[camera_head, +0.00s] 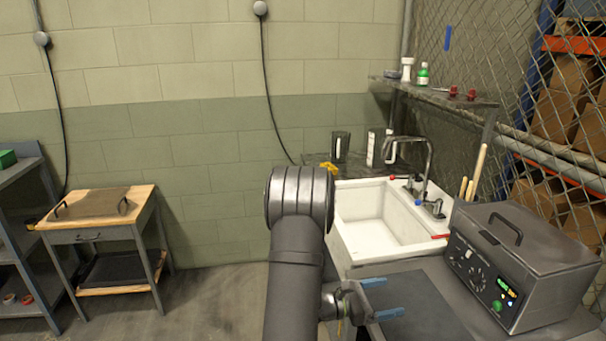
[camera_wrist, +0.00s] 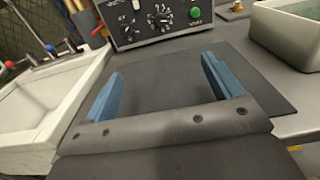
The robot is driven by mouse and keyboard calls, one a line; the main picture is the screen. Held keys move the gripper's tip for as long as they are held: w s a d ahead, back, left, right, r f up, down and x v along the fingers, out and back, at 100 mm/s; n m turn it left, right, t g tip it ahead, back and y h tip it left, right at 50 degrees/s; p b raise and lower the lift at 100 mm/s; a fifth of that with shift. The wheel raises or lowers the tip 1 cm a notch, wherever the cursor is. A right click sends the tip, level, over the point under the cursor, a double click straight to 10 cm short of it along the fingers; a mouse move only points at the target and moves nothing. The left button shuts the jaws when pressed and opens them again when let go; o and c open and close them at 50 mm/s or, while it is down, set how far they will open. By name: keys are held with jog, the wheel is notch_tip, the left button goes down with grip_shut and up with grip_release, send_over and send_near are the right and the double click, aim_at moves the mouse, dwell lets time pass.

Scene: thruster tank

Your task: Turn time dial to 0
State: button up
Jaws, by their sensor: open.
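A grey tank with a handled lid (camera_head: 533,236) stands on the counter at the right in the head view. Its front panel has dials (camera_head: 478,281) and a lit green display (camera_head: 507,291). In the wrist view the panel is at the top, with a left dial (camera_wrist: 128,27) and a larger right dial (camera_wrist: 160,19) beside a green button (camera_wrist: 195,13). The labels are too small to read, so I cannot tell which dial is time. My gripper (camera_head: 380,298) has blue fingers, open and empty, apart from the panel and pointing towards it in the wrist view (camera_wrist: 162,72).
A white sink (camera_head: 372,225) with a tap lies left of the tank. A dark flat mat (camera_head: 415,310) lies on the counter below my gripper. A liquid-filled basin (camera_wrist: 288,40) is at the right in the wrist view. A shelf (camera_head: 440,92) hangs above the sink.

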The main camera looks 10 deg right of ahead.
aim_at(470, 280)
jog(key=c, duration=0.6)
jog(key=shift+w+d+m, duration=0.1)
jog(key=shift+d+m, duration=0.5)
jog(key=shift+m, duration=0.4)
jog(key=d+m, duration=0.1)
jog(key=m, duration=0.1)
jog(key=d+m, duration=0.1)
jog(key=m, duration=0.2)
jog(key=d+m, duration=0.2)
jog(key=shift+w+d+m+g, duration=0.1)
jog(key=shift+w+m+g, duration=0.1)
jog(key=shift+m+g, duration=0.1)
jog(key=d+m, duration=0.1)
jog(key=m, duration=0.2)
jog(key=shift+d, duration=0.35)
jog(key=d, duration=1.7)
jog(key=shift+s+d, duration=0.15)
jog(key=shift+s, duration=0.15)
jog(key=c, duration=1)
